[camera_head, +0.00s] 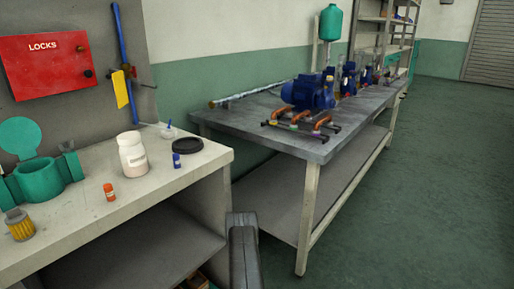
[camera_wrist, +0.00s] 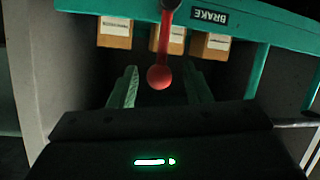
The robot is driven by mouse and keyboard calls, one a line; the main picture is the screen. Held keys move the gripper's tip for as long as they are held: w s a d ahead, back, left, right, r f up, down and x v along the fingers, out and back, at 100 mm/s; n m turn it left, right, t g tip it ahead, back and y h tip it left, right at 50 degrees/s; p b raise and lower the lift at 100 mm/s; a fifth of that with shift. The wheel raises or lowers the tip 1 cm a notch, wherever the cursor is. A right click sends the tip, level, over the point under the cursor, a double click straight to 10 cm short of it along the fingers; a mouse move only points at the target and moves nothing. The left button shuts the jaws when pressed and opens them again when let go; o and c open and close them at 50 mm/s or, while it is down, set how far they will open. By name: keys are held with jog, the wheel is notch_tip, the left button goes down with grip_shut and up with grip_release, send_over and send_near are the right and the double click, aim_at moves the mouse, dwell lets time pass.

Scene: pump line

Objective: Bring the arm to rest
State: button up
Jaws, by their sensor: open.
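My gripper (camera_wrist: 160,72) shows in the wrist view with its two fingers spread apart, one on each side of the picture's middle. A red lever with a round red knob (camera_wrist: 160,77) hangs down in the picture between the fingers. Neither finger visibly touches it, and I cannot tell how far the knob is from them. The lever crosses a teal beam (camera_wrist: 262,27) with a BRAKE label (camera_wrist: 209,18). My gripper does not show in the head view.
Small cardboard boxes (camera_wrist: 115,33) sit behind the beam. A metal table (camera_head: 262,140) bears blue pumps (camera_head: 308,92). Green floor (camera_head: 430,200) is clear at right.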

jog(key=p+v, duration=0.3)
jog(key=v, duration=0.9)
jog(key=b+x, duration=0.4)
jog(key=x, duration=0.9)
jog(key=shift+w+a+f, duration=0.1)
jog(key=shift+a+f, duration=0.05)
jog(key=shift+a, duration=0.15)
jog(key=shift+w, duration=0.2)
jog(key=shift+w+d+m+g+y, duration=0.25)
jog(key=shift+w+m+g+y, duration=0.1)
jog(key=shift+m, duration=0.25)
